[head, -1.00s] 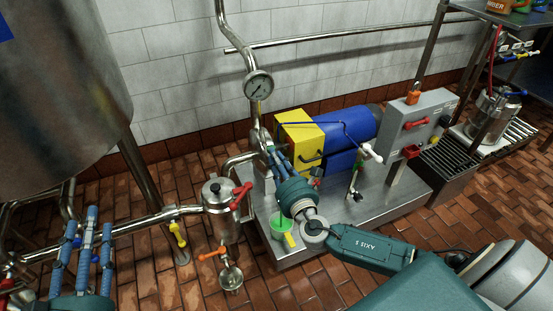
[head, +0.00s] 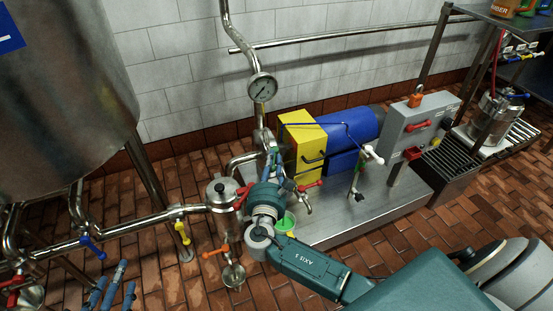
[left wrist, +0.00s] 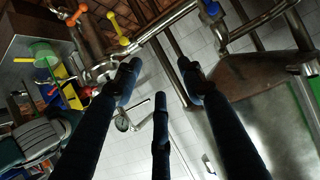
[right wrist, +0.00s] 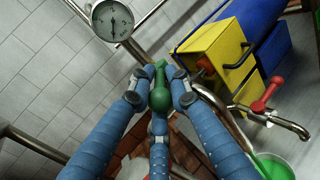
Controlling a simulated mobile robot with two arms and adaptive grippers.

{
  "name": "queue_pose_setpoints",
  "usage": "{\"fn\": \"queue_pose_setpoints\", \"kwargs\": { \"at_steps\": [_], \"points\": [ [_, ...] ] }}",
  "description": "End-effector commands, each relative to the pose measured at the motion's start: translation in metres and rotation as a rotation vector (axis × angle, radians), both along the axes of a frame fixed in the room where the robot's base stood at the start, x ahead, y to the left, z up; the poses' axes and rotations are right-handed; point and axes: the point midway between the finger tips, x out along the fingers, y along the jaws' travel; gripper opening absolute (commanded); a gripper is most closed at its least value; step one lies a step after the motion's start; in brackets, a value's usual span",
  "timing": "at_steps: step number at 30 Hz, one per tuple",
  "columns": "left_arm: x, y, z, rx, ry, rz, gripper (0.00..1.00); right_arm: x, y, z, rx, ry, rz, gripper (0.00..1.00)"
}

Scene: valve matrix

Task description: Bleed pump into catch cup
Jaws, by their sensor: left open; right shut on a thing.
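The green catch cup (head: 288,221) stands low at the pump base's near edge, partly hidden by my right wrist. It also shows in the right wrist view (right wrist: 281,165) and the left wrist view (left wrist: 42,50). A metal spout (right wrist: 287,123) with a red handle (right wrist: 265,95) reaches out above the cup. The pump has a yellow housing (head: 299,139) and a blue motor (head: 348,135). My right gripper (head: 272,158) is shut on a green handle (right wrist: 159,92) by the vertical pipe. My left gripper (head: 118,275) is open and empty at lower left.
A pressure gauge (head: 262,87) sits on the pipe above my right gripper. A steel filter pot (head: 222,192) and pipes with yellow (head: 181,231), orange (head: 214,252) and blue (head: 93,247) handles stand left. A large tank (head: 65,80) fills the upper left. A grey control box (head: 420,120) stands right.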

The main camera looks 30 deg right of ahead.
Motion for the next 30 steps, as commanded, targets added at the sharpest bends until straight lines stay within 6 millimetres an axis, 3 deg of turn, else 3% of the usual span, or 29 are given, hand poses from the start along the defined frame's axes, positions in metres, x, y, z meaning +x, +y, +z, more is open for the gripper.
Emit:
{"fn": "queue_pose_setpoints", "kwargs": {
  "at_steps": [5, 9, 18, 24, 30],
  "points": [
    [0.017, -0.008, 0.025, -0.031, -0.132, -0.009, 0.40, 0.006, 0.008, -0.001, 0.003, -0.004, -0.147, 0.00],
    [0.030, -0.016, 0.058, -0.067, -0.283, -0.019, 0.40, 0.009, 0.010, -0.001, 0.001, -0.003, -0.235, 0.00],
    [0.037, -0.026, 0.125, -0.139, -0.564, -0.036, 0.40, 0.013, 0.012, 0.000, -0.001, -0.003, -0.358, 0.00],
    [0.036, -0.028, 0.146, -0.161, -0.649, -0.041, 0.40, 0.014, 0.012, 0.001, -0.003, -0.004, -0.391, 0.00],
    [0.035, -0.029, 0.151, -0.167, -0.669, -0.042, 0.40, 0.014, 0.012, 0.002, -0.002, -0.005, -0.399, 0.00]
  ]
}}
